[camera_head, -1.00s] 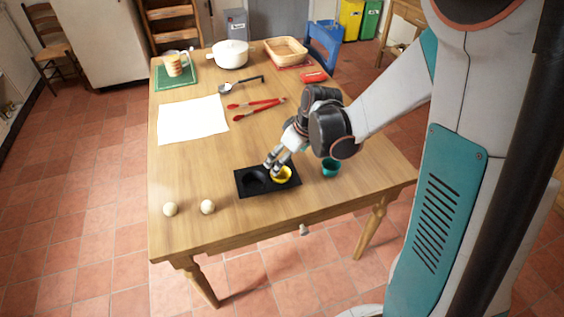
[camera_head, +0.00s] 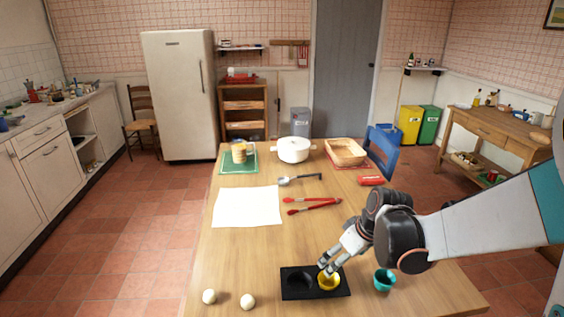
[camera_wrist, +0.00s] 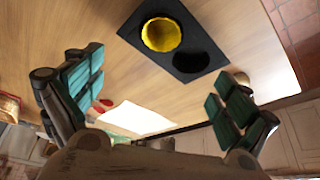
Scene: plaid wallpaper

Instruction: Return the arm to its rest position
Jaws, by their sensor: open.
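My gripper (camera_head: 328,263) is over the table's near part, just above the yellow cup in the head view. In the wrist view my gripper (camera_wrist: 155,95) has its two fingers wide apart with nothing between them. The yellow cup (camera_head: 329,281) sits in the right hollow of a black tray (camera_head: 316,293); the tray's left hollow is empty. The yellow cup (camera_wrist: 160,35) and black tray (camera_wrist: 133,29) also show in the wrist view, apart from the fingers. My arm reaches in from the right.
A teal cup (camera_head: 384,281) stands right of the tray, close under my arm. Two pale balls (camera_head: 247,301) lie left of it. Red tongs (camera_head: 312,206), a ladle (camera_head: 299,179), white paper (camera_head: 246,207), a white pot (camera_head: 294,150) and a basket (camera_head: 346,151) lie farther back.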

